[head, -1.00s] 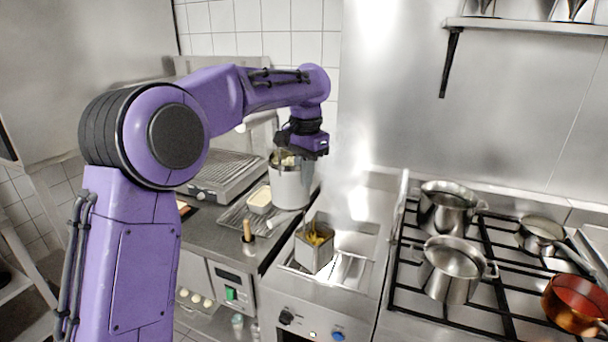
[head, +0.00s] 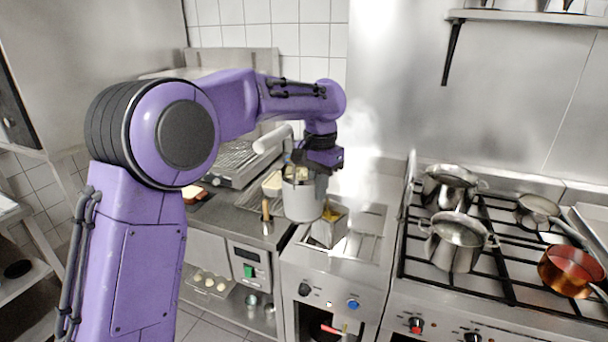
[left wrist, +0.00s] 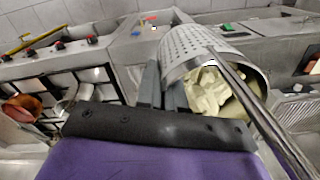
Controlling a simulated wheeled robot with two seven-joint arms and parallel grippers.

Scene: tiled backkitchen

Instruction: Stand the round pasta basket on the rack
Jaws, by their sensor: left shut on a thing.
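The round pasta basket (head: 304,201) is a grey metal cylinder with pale pasta inside and a whitish handle rising to the upper left. My left gripper (head: 301,166) is shut on it at its upper edge. The basket looks upright, in front of the counter's right edge and the cooker's left side; its height above them is hard to judge. The left wrist view shows its perforated wall (left wrist: 205,48) and the pasta, beside my left gripper's fingers (left wrist: 166,88). A dark slatted rack (head: 248,198) lies on the counter left of the basket, partly hidden. My right gripper is out of view.
A square basket (head: 328,233) with yellow pasta sits in the steaming cooker, close right of the round basket. A wooden-handled tool (head: 266,212) stands at the counter edge. A ribbed grill (head: 238,158) is behind. Pots (head: 456,244) and a copper pan (head: 570,270) occupy the stove.

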